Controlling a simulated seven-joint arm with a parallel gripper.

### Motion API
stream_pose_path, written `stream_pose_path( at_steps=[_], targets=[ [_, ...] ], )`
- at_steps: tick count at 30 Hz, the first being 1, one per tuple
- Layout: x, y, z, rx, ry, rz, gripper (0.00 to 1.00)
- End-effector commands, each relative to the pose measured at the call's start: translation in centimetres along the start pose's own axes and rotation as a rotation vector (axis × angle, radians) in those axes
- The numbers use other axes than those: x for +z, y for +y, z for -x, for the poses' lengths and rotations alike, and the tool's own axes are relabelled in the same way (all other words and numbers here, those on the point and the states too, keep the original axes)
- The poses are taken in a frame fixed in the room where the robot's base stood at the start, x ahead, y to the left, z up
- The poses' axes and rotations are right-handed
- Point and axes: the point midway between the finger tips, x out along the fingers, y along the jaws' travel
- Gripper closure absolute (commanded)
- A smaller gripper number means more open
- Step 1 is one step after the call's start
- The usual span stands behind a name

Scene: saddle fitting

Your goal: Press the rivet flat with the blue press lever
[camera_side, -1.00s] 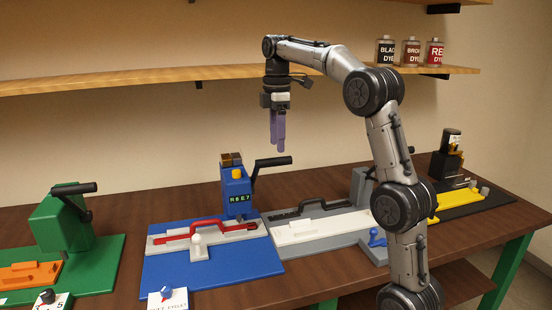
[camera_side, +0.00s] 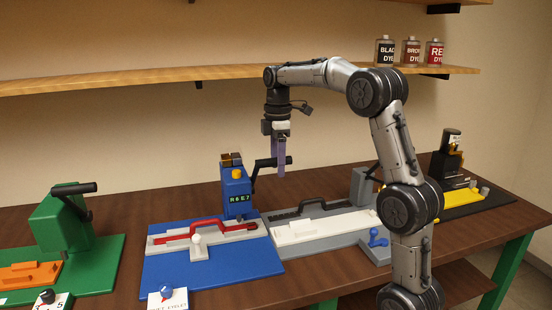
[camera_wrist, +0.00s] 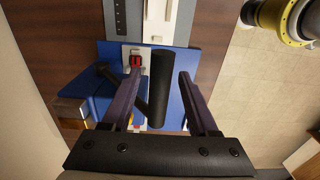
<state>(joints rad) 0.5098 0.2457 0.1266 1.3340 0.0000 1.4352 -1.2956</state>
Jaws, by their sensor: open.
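A red strap piece (camera_side: 193,229) lies on a pale fixture in front of the press. I cannot make out the rivet.
A green press (camera_side: 62,222) stands at the left. A grey station (camera_side: 318,228) with a black strap lies right of the blue base, and a black and yellow station (camera_side: 462,195) is further right. A wooden shelf (camera_side: 180,78) runs along the wall behind.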

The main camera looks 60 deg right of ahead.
Motion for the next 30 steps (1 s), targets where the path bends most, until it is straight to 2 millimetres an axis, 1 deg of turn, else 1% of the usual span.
stream_pose_path(
  at_steps=[2, 5, 9, 11, 12, 17, 25, 30],
  targets=[
    [0.0, 0.0, 0.0, 0.0, 0.0, 0.0, 0.4],
    [0.0, 0.0, 0.0, 0.0, 0.0, 0.0, 0.56],
    [0.0, 0.0, 0.0, 0.0, 0.0, 0.0, 0.81],
    [0.0, 0.0, 0.0, 0.0, 0.0, 0.0, 0.92],
    [0.0, 0.0, 0.0, 0.0, 0.0, 0.0, 0.95],
    [0.0, -0.2, -0.1, -0.001, 0.0, 0.0, 0.95],
    [0.0, -1.3, -1.2, -0.005, -0.001, 0.0, 0.95],
    [0.0, -1.6, -1.6, -0.004, -0.001, 0.0, 0.95]
  ],
)
